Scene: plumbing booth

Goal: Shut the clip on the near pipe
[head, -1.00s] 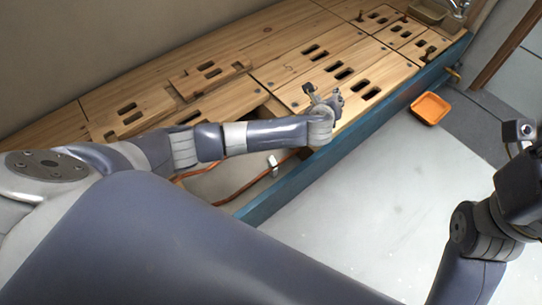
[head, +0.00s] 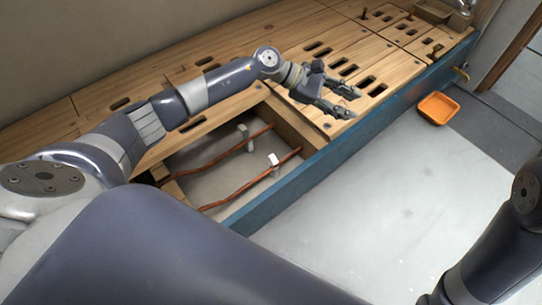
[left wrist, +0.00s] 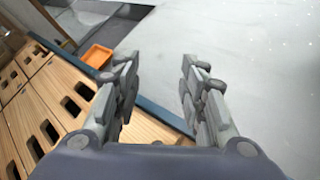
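Two copper pipes run through the open recess in the wooden bench. The near pipe (head: 247,186) lies closer to the blue front edge and carries a pale clip (head: 274,160) that stands up from it; I cannot tell for sure how far its jaw is open. The far pipe (head: 212,157) has a similar pale clip (head: 243,136). My left gripper (head: 354,103) is above the slotted boards, right of the recess and apart from both clips. Its fingers are spread and empty, as the left wrist view (left wrist: 160,65) shows. My right gripper is out of view.
Slotted wooden boards (head: 318,72) surround the recess (head: 208,188). A blue bench front (head: 340,152) edges the grey floor. An orange tray (head: 436,108) lies on the floor at the right. The floor in front is clear.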

